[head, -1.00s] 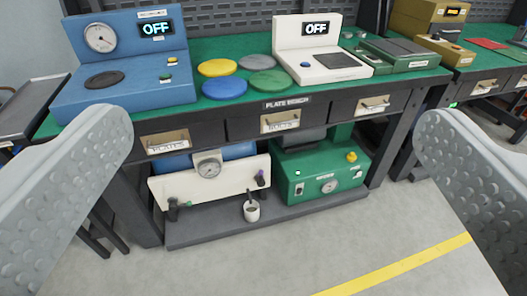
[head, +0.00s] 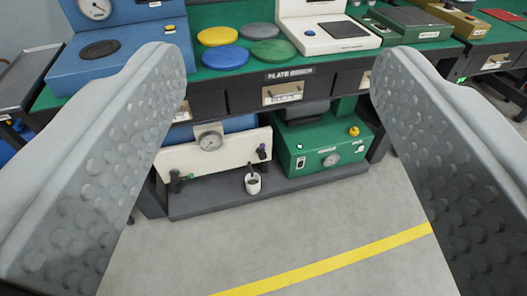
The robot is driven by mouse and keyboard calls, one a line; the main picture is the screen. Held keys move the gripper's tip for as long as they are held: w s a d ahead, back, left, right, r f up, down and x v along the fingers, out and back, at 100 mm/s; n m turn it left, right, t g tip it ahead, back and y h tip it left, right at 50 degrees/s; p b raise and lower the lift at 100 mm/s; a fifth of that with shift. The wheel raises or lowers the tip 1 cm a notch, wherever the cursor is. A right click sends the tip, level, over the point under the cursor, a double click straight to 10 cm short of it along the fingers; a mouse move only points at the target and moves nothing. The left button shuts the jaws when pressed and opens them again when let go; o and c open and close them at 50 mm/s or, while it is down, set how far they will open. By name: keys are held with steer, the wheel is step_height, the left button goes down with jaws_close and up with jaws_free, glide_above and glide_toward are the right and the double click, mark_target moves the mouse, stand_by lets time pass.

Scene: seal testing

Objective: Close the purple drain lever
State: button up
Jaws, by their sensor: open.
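The purple lever (head: 262,152) is small and sits at the right end of a cream panel (head: 228,158) on the bench's lower shelf. It looks roughly upright, but it is too small to tell its exact setting. My gripper (head: 275,65) is open and empty. Its two grey fingers frame the bench from left and right, well short of the panel. The left finger hides part of the bench's left side.
A white cup (head: 253,184) stands on the lower shelf (head: 300,184) in front of the panel. A green machine (head: 325,150) stands right of it. Drawers (head: 284,93) and the green benchtop (head: 235,15) overhang the shelf. The floor (head: 290,230) in front is clear, with a yellow line.

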mark_target(263, 150)
steer(key=w, duration=0.3)
steer(key=w+f, duration=0.1)
steer(key=w, duration=0.3)
steer(key=w+f, duration=0.1)
steer(key=w, duration=0.3)
steer(key=shift+w, duration=0.2)
steer(key=c, duration=0.6)
steer(key=w+f, duration=0.7)
steer(key=w, duration=0.5)
steer(key=w+f, duration=0.6)
steer(key=w, duration=0.5)
steer(key=w+f+n+y, duration=0.1)
steer(key=w+f, duration=0.6)
steer(key=f, duration=0.4)
steer(key=w+f, duration=0.7)
steer(key=f, duration=0.5)
step_height(263, 150, down, 38)
steer(key=y, duration=0.1)
steer(key=w+a, duration=0.1)
steer(key=w, duration=0.4)
steer(key=w+a, duration=0.1)
steer(key=w, duration=0.5)
steer(key=w+a, duration=0.1)
steer(key=w, duration=0.5)
steer(key=shift+w+f, duration=0.2)
steer(key=shift+f, duration=0.05)
